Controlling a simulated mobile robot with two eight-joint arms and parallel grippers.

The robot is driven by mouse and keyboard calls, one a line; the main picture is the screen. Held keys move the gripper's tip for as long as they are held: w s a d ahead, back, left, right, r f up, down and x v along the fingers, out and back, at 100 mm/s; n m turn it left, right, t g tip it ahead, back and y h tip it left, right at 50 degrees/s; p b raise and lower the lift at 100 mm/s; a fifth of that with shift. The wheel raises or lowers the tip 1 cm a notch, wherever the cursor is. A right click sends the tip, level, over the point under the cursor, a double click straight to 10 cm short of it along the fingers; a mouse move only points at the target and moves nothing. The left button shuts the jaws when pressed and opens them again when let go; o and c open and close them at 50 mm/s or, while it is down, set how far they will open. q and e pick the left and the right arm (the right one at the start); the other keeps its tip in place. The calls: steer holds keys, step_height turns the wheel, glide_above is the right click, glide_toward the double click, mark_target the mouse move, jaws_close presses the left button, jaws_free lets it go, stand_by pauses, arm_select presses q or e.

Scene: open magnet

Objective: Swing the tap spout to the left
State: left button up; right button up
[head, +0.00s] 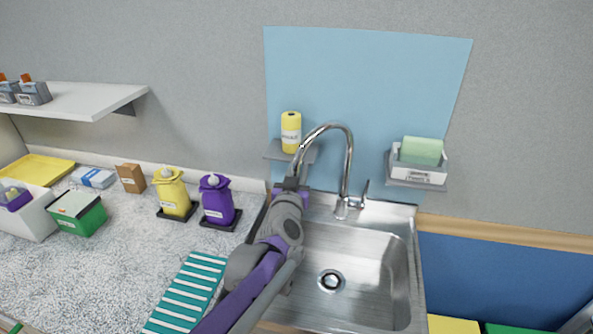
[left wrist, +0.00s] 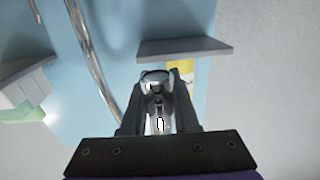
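The chrome tap (head: 349,160) stands on the back rim of the sink, its curved spout arching up and over to the left. My left gripper (head: 298,168) is at the free end of the spout, which points left of the tap's base. In the left wrist view, the chrome spout end (left wrist: 156,82) sits between the dark fingers of my left gripper (left wrist: 158,105) and fills the gap, so they look shut on it. The tap's pipe (left wrist: 92,50) runs up to the left there. My right gripper is not in view.
The steel sink (head: 375,260) is empty. A small shelf (head: 275,153) with a yellow roll (head: 291,128) is close behind my left gripper. A shelf with a white box (head: 432,175) and green sponge is right of the tap. Purple (head: 217,200) and yellow (head: 172,192) dispensers stand left.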

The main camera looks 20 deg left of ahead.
arm_select(q)
steer(key=o, duration=0.4)
steer(key=shift+w+d, duration=0.35)
steer(key=shift+d, duration=0.05)
steer(key=shift+o, duration=0.2)
steer(key=shift+a, duration=0.1)
steer(key=shift+s+a, duration=0.1)
steer(key=shift+s, duration=0.05)
steer(key=b+v, duration=0.1)
steer(key=v, duration=0.9)
steer(key=shift+s, duration=0.35)
